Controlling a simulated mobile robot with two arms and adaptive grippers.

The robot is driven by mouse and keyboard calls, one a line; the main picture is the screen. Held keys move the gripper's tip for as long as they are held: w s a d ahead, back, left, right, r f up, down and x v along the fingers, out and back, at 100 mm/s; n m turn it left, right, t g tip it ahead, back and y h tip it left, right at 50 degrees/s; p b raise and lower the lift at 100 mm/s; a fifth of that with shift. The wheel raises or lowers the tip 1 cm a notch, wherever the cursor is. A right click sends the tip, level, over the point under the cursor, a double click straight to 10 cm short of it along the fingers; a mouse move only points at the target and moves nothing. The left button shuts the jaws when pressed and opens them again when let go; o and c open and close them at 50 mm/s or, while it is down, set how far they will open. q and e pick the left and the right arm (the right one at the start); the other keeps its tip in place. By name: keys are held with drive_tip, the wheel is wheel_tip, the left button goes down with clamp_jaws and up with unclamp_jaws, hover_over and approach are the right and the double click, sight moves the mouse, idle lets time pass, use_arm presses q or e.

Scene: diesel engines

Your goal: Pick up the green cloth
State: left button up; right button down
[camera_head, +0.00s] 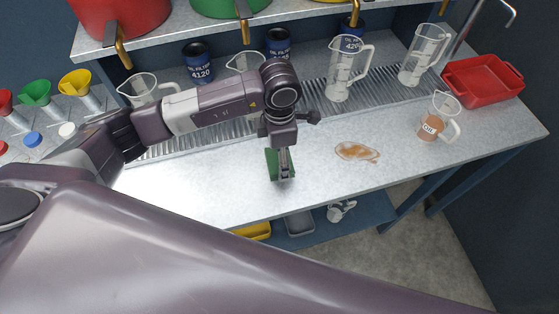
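The green cloth (270,166) is a small dark green piece on the light grey workbench (215,195), near the middle of the bench. My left gripper (284,174) points down right over it and hides its middle. Green shows on both sides of the fingers. The fingers look narrow from this angle, so I cannot tell whether they are apart or shut on the cloth. I also cannot tell whether the cloth lies flat or is lifted. My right gripper is out of view.
A brown spill (357,151) lies right of the cloth. A measuring jug marked OIL (430,130) and a red tray (484,80) stand farther right. Clear jugs (340,80) and blue oil filter cans (198,62) stand at the back, under a shelf (180,32).

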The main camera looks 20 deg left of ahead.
use_arm(q)
wheel_tip(320, 180, up, 18)
drive_tip(key=b, duration=0.3)
drive_tip(key=shift+f, duration=0.15)
drive_tip(key=o, duration=0.4)
drive_tip(key=shift+c, duration=1.3)
drive_tip(key=shift+w, duration=0.1)
